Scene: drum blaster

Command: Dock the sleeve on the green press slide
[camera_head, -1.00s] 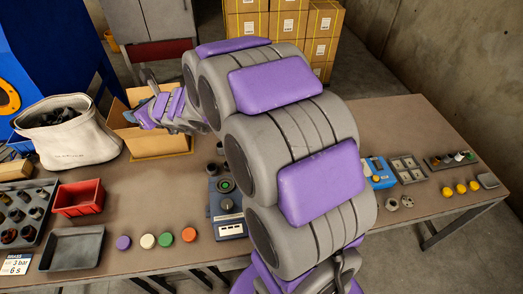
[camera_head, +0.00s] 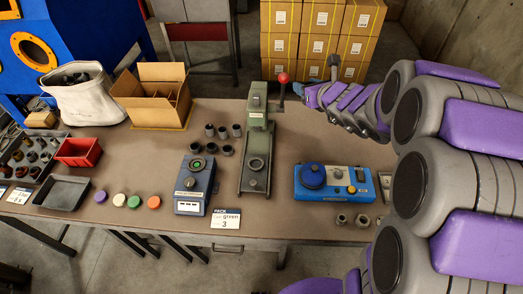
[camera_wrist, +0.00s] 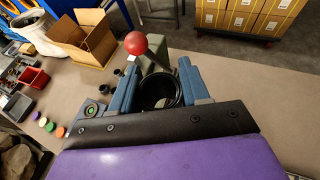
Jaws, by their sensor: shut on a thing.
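The green press (camera_head: 257,120) stands upright mid-table, with a red ball (camera_head: 283,78) on its lever. Its slide (camera_head: 254,187) runs toward the front edge and carries a round ring-like seat (camera_head: 256,165). My gripper (camera_head: 300,89) is right of the press head, close to the red ball in the picture. In the wrist view, my gripper (camera_wrist: 159,72) has its blue fingers shut on a dark hollow sleeve (camera_wrist: 158,103), whose open end shows. The press (camera_wrist: 153,60) and red ball (camera_wrist: 135,43) appear beyond it. The sleeve's lower part is hidden.
Several dark sleeves (camera_head: 222,132) stand left of the press. A blue-grey device (camera_head: 195,185) and a sign reading "PACK green 3" (camera_head: 226,219) are front left. A blue unit with a round knob (camera_head: 312,176) sits right. Coloured discs (camera_head: 119,200) lie further left.

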